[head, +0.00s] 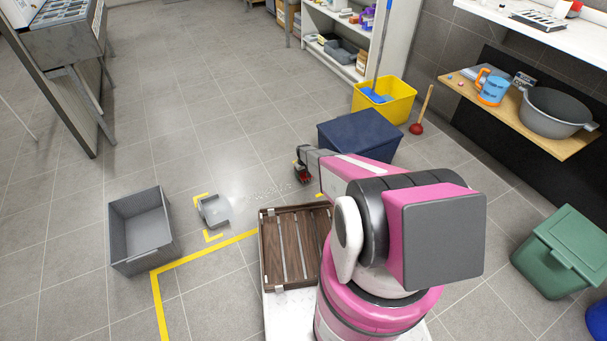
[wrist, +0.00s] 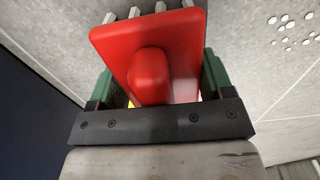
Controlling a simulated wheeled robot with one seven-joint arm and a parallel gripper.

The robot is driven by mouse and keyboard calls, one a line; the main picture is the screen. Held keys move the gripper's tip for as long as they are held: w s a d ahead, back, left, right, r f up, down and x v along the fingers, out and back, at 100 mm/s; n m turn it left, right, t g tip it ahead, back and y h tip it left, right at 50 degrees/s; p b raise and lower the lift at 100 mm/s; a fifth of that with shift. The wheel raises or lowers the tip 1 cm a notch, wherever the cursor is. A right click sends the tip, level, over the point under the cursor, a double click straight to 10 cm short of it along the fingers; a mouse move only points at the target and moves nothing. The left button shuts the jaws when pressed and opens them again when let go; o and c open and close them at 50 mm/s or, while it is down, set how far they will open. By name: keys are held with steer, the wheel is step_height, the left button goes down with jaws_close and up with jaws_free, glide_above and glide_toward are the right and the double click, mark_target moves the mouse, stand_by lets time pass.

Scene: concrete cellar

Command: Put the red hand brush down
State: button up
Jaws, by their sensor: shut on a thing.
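The red hand brush (wrist: 150,65) fills the middle of the wrist view, with pale bristle tufts at its far edge. My gripper (wrist: 157,84) is shut on it, with a green finger on each side. In the head view, my gripper (head: 303,167) is small and partly hidden by my arm, with a bit of red showing at its end, over the floor left of the dark blue box. I cannot tell whether the brush touches the floor.
A grey dustpan (head: 214,210) lies between yellow corner marks, with small pale bits (head: 262,191) scattered to its right. A grey open bin (head: 141,230) stands left. A dark blue box (head: 359,135) and yellow bucket (head: 384,101) stand beyond my arm. A wooden slatted tray (head: 290,245) is nearer.

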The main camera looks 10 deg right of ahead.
steer(key=o, duration=0.8)
steer(key=shift+f, duration=0.1)
steer(key=shift+o, duration=0.2)
steer(key=shift+r, duration=0.75)
step_height(320, 180, up, 10)
steer(key=shift+s+r, duration=0.1)
steer(key=s+r+m, duration=0.1)
steer(key=s+r, duration=1.7)
steer(key=r, duration=0.3)
steer(key=s+r+m, duration=0.2)
steer(key=s+r, duration=1.7)
steer(key=r, duration=0.2)
steer(key=shift+r+m, duration=0.3)
steer(key=shift+r, duration=0.1)
